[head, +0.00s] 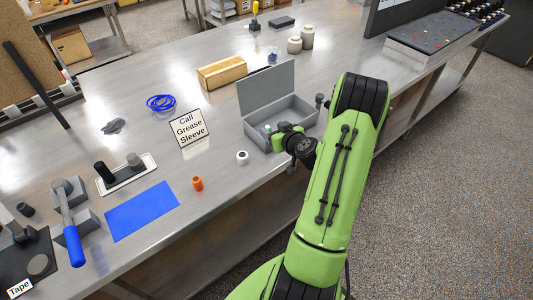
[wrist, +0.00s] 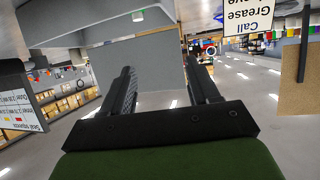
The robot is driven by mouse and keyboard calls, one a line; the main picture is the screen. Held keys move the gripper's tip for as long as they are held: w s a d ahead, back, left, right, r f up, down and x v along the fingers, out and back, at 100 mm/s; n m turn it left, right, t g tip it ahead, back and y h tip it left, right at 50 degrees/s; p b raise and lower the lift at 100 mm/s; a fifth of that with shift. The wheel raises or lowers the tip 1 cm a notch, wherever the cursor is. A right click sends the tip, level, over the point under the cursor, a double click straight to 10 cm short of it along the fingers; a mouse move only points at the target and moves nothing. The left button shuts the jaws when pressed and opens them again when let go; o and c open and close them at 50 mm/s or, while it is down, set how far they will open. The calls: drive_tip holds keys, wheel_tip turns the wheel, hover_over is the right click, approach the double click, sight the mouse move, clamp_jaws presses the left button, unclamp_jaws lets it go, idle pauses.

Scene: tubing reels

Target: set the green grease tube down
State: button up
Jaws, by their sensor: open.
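The open grey box (head: 250,131) stands on the bench with its lid (head: 267,88) raised at the back. My gripper (head: 277,131) is at the box's near left part, low over or in it. In the wrist view my gripper (wrist: 158,66) has its two dark fingers spread, with nothing between them. A small green and white piece (wrist: 138,16), apparently the green grease tube, shows beyond the fingers, apart from them. A small greenish spot (head: 267,129) beside the gripper in the head view may be the same tube; most of it is hidden.
The sign reading "Call Grease Sleeve" (head: 188,128) stands left of the box. A blue mat (head: 141,211) is farther left. A cardboard box (head: 222,72) is behind. Bare bench lies between them.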

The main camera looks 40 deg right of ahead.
drive_tip(key=w+a+r+n+g+y, duration=0.1)
drive_tip(key=w+a+r+n+y, duration=0.15)
drive_tip(key=a, duration=0.25)
drive_tip(key=w+a+r+n+y, duration=0.1)
drive_tip(key=w+a+r, duration=0.1)
drive_tip(key=a+r, duration=0.3)
drive_tip(key=s+a+r+n+g+y, duration=0.1)
drive_tip(key=s+a+r, duration=0.1)
drive_tip(key=a, duration=0.4)
drive_tip(key=s+a+r+n+g+y, duration=0.1)
drive_tip(key=s+a+r+g, duration=0.1)
drive_tip(key=a, duration=0.5)
drive_tip(key=s+a+r+g, duration=0.1)
drive_tip(key=s+a, duration=0.1)
drive_tip(key=s, duration=0.5)
drive_tip(key=s+a+r+m+g+h, duration=0.1)
drive_tip(key=s+a+r, duration=0.1)
drive_tip(key=s, duration=0.5)
drive_tip(key=s+a+r+m+g+h, duration=0.1)
drive_tip(key=s+a, duration=0.3)
drive_tip(key=s, duration=0.4)
drive_tip(key=shift+r+b, duration=0.45)
drive_tip(key=shift+r, duration=0.15)
